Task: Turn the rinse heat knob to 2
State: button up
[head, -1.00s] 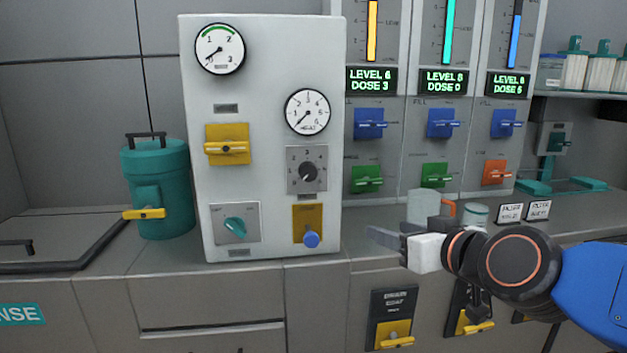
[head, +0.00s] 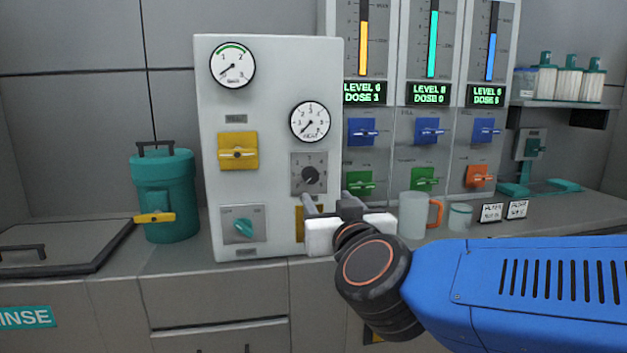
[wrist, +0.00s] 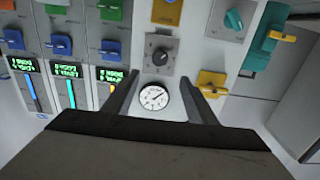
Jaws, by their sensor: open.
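The heat knob (head: 310,175) is a small black dial on a grey numbered plate, on the white panel (head: 270,55) below the round HEAT gauge (head: 310,122). Its pointer is too small to read. My gripper (head: 327,203) is open and empty, in front of the panel just below and right of the knob in the head view. In the wrist view, which is upside down, the knob (wrist: 160,56) shows between and beyond the open fingers, apart from them. The gauge also shows in the wrist view (wrist: 154,97).
A yellow valve (head: 238,151) and teal knob (head: 243,227) sit left on the panel. A yellow plate (head: 300,228) below the knob is partly hidden by my gripper. A mug (head: 412,215) stands right on the counter. A teal canister (head: 164,195) stands left.

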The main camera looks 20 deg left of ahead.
aim_at(312, 177)
jog(key=x, duration=1.6)
jog(key=shift+w+a, duration=0.15)
jog(key=c, duration=1.1)
jog(key=shift+o, duration=0.2)
